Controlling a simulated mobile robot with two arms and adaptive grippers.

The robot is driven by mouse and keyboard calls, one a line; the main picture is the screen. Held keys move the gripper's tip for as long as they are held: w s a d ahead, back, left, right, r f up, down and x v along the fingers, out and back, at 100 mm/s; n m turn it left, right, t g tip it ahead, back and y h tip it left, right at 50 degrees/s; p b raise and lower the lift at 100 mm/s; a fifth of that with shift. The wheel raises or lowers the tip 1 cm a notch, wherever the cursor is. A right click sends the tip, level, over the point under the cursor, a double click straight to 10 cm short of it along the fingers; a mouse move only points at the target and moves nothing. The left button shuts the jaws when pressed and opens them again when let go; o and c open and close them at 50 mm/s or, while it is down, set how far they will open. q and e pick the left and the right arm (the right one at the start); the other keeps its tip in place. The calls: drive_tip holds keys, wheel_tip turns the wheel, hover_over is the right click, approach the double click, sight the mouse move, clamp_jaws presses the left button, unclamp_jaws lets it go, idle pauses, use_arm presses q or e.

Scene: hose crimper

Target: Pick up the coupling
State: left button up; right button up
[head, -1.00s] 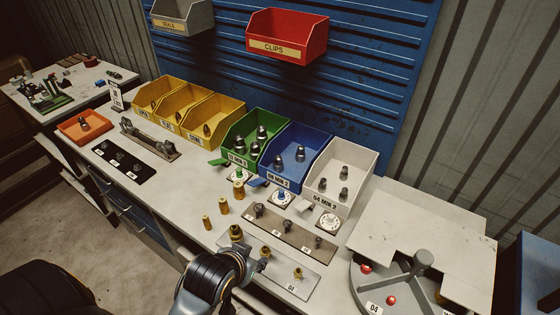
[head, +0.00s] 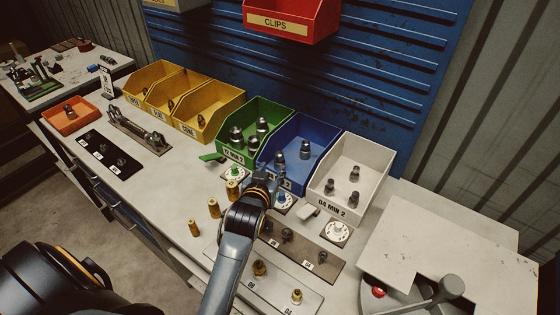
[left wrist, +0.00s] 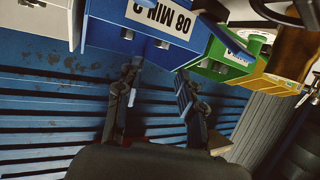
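Dark metal couplings stand in the green bin (head: 282,115), the blue bin (head: 318,132) and the white bin (head: 376,160). Two couplings (head: 280,160) show in the blue bin; which coupling the task means I cannot tell. My left gripper (head: 264,180) is in front of the blue bin, near its front label, and partly hides it. In the left wrist view, the left gripper (left wrist: 158,74) has its two fingers apart with nothing held between them. The blue bin's label (left wrist: 158,15) is just beyond the fingers. My right gripper is not in view.
Brass fittings (head: 214,208) stand left of my left arm. A strip with small fittings (head: 318,255) and a plate (head: 280,290) lie right of it. Yellow bins (head: 208,112) stand left. A red clips bin (head: 292,18) hangs above. A grey round fixture (head: 445,290) is at right.

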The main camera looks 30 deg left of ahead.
sight(279, 155)
use_arm(q)
drive_tip(key=x, duration=0.4)
drive_tip(key=shift+w+f, duration=0.15)
drive_tip(key=shift+w, duration=0.05)
drive_tip(key=shift+w+a, duration=0.1)
drive_tip(key=shift+w, duration=0.1)
drive_tip(key=shift+w+a+f+p, duration=0.1)
drive_tip(key=shift+w+f+p, duration=0.05)
drive_tip(key=shift+w+p, duration=0.25)
drive_tip(key=p+x, duration=0.1)
drive_tip(key=x, duration=0.3)
drive_tip(key=shift+s, duration=0.1)
drive_tip(key=shift+w+a+f, duration=0.15)
drive_tip(key=shift+w, duration=0.1)
drive_tip(key=c, duration=0.7)
clamp_jaws()
